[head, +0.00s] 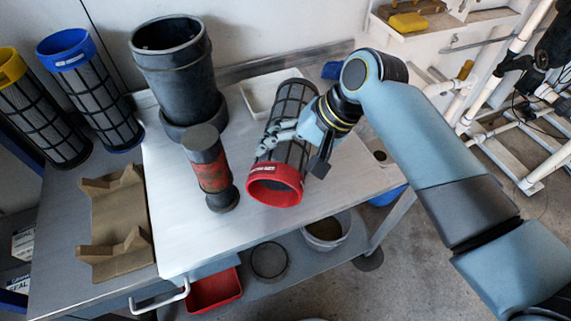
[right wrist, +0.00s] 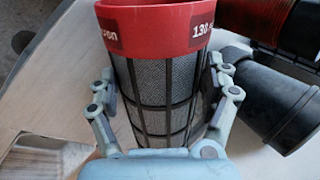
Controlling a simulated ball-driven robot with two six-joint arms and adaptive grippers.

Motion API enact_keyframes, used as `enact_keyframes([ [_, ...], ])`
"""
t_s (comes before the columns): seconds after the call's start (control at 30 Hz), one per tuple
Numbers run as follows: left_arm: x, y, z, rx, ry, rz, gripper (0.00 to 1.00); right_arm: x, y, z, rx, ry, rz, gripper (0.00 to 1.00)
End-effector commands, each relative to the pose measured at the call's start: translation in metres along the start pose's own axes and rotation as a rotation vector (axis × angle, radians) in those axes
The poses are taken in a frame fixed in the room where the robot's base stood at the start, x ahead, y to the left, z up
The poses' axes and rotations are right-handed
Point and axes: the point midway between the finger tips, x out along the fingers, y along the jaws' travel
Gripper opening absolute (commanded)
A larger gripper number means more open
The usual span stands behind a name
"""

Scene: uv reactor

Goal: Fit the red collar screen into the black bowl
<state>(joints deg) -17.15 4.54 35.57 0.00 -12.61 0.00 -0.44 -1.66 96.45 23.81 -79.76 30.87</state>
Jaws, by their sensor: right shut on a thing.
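The red collar screen (head: 275,187) is a dark mesh cylinder with a red ring at its near, lower end in the head view. It lies tilted over the bench, and I cannot tell whether it touches the top. My right gripper (head: 290,138) is shut around its mesh body. In the right wrist view the screen (right wrist: 165,80) sits between both fingers of the gripper (right wrist: 165,100), red collar away from the palm. The black bowl (head: 172,65) stands upright at the back of the bench, open at the top, left of the screen. My left gripper is out of view.
A dark and red cylindrical part (head: 209,170) stands between bowl and screen. Blue-collar (head: 90,85) and yellow-collar (head: 40,110) screens lean at the left. A brown cradle (head: 118,215) lies front left. A white tray (head: 262,90) lies behind the screen. Bare bench (head: 175,225) shows in front.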

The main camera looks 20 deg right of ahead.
Motion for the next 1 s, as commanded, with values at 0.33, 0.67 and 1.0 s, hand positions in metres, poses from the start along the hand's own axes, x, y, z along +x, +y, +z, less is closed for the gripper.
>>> enact_keyframes([
  [0.33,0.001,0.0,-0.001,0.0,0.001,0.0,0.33,0.036,0.013,-0.001,-0.001,0.0,0.002,0.4],
  [0.67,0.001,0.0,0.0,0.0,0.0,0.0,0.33,0.041,0.016,-0.001,-0.001,0.002,0.0,0.4],
  [1.0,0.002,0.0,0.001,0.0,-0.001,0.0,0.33,0.043,0.018,-0.001,-0.001,0.001,0.001,1.0],
])
